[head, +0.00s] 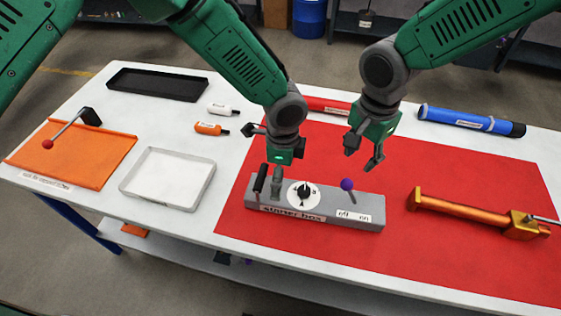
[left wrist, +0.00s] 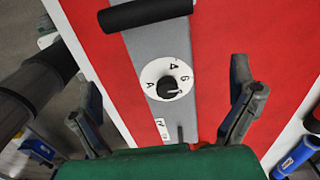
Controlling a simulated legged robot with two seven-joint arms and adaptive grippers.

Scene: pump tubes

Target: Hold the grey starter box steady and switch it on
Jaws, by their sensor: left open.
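The grey starter box (head: 335,212) lies on the red mat, with a black grip (head: 260,179) at its left end and a white dial (head: 303,194) in its middle. Its purple-knobbed lever (head: 347,184) leans left, toward the "off" side of the off/on label (head: 354,216). My left gripper (head: 264,156) is open above the box's left part. In the left wrist view its fingers are spread on either side of the grey box (left wrist: 188,62), with the dial (left wrist: 160,72) between them. My right gripper (head: 363,156) is open and empty above and behind the lever.
An orange and brass tool (head: 465,212) lies right of the box on the red mat (head: 430,262). A blue tube (head: 465,120) and a red tube (head: 325,105) lie behind. A white tray (head: 203,190), small bottles (head: 210,128) and an orange panel (head: 85,160) stand left.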

